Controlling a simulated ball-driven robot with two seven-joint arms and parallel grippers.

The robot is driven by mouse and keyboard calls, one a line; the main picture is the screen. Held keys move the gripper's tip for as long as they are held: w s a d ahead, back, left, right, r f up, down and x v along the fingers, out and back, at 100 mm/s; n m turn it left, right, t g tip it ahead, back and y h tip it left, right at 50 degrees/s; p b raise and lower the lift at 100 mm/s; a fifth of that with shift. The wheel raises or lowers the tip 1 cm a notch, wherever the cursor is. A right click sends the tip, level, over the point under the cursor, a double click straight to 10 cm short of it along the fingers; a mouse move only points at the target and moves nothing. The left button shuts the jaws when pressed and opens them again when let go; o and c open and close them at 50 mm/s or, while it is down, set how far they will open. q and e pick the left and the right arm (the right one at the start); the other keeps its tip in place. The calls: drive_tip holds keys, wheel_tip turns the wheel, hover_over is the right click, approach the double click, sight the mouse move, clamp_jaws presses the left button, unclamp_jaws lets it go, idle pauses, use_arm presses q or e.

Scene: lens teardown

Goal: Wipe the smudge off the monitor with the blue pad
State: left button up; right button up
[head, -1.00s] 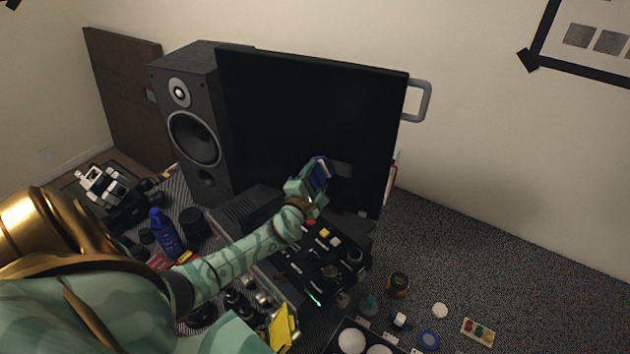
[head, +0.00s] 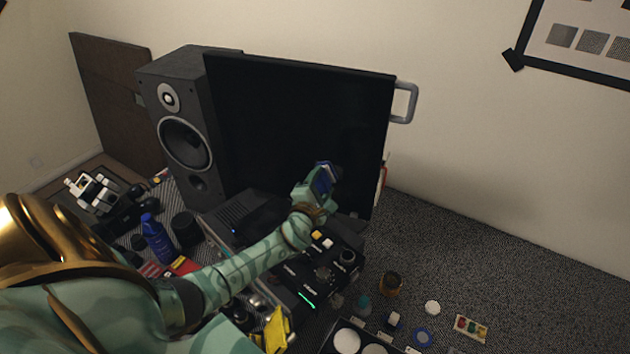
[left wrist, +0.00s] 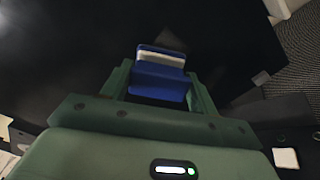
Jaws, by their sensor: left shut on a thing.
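The monitor (head: 290,120) is a large dark screen standing upright at the back, with a grey handle on its right side. My left gripper (head: 318,184) is in front of its lower right part and is shut on the blue pad (head: 324,178). In the left wrist view the pad (left wrist: 158,82) sits between the green fingers, blue with a pale layer towards the screen (left wrist: 80,50). A faint greyish patch (left wrist: 170,40) shows on the dark surface just beyond the pad. I cannot tell if the pad touches the screen. My right gripper is not in view.
A black speaker (head: 185,135) stands left of the monitor. A black control box (head: 325,265) with buttons lies under my left forearm. A blue bottle (head: 157,240) is at the left. Small jars and discs (head: 432,308) lie at the front right. The grey surface farther right is clear.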

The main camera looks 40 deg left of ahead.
use_arm(q)
drive_tip(key=shift+a, duration=0.3)
drive_tip(key=a, duration=0.1)
drive_tip(key=s+a, duration=0.1)
drive_tip(key=a, duration=0.1)
drive_tip(key=shift+a, duration=0.25)
idle(0.9)
drive_tip(key=shift+s+d, duration=0.1)
drive_tip(key=shift+p+v, duration=1.15)
drive_tip(key=shift+v, duration=1.8)
